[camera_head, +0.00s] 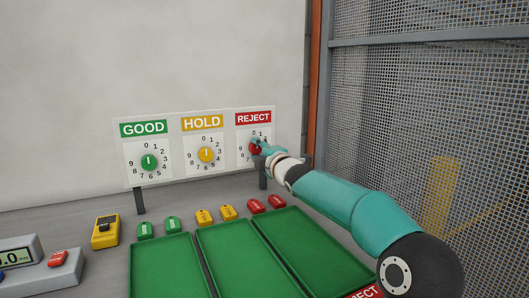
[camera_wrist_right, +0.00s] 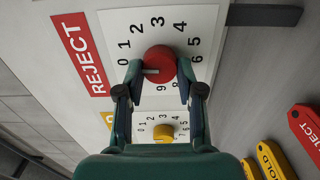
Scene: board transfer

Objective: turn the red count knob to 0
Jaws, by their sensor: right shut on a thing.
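The red count knob (camera_head: 254,148) sits on the REJECT dial at the right end of the white panel. It also shows in the right wrist view (camera_wrist_right: 163,58), with its white mark pointing left towards the REJECT label, close to the 0. My right gripper (camera_wrist_right: 159,72) is shut on the red knob, one finger on each side. In the head view my right gripper (camera_head: 261,148) covers part of the dial and its right-hand digits. My left gripper is in neither view.
The green knob (camera_head: 149,162) and the yellow knob (camera_head: 206,154) stand on the same panel, left of the red one. Green trays (camera_head: 240,262) and coloured tags lie below. A mesh fence (camera_head: 430,110) stands at the right.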

